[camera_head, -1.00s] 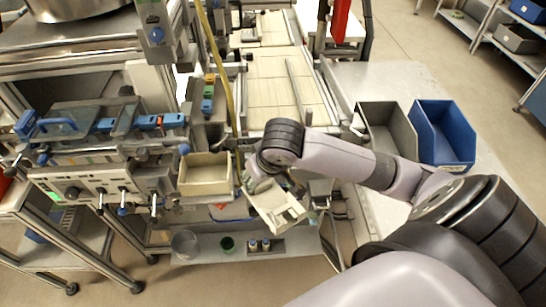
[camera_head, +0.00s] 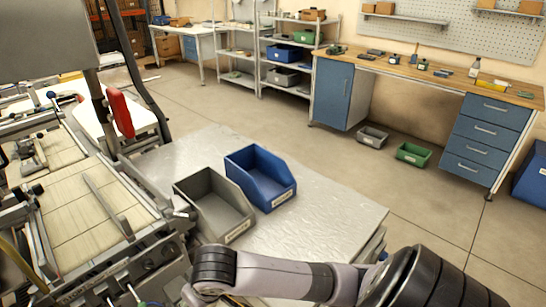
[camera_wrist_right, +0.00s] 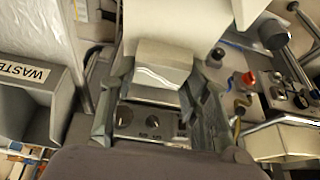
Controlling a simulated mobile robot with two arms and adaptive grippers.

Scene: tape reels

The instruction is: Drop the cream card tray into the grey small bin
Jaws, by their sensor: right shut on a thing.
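My right gripper (camera_wrist_right: 160,100) is shut on the cream card tray (camera_wrist_right: 165,62), which sits between its fingers in the wrist view. In the head view my right arm comes in along the bottom edge, and the gripper and tray are out of frame. A grey small bin (camera_head: 212,205) with an open top and a front label stands on the metal table at centre left. In the wrist view a grey bin marked WASTE (camera_wrist_right: 35,105) shows at the left, apart from the tray. My left gripper is not in view.
A blue bin (camera_head: 262,180) stands right beside the grey one on the metal table (camera_head: 310,215). The table's right part is bare. Machinery with a pale bed (camera_head: 85,215) lies left. Another grey bin (camera_head: 372,137) and a green bin (camera_head: 413,153) stand on the floor.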

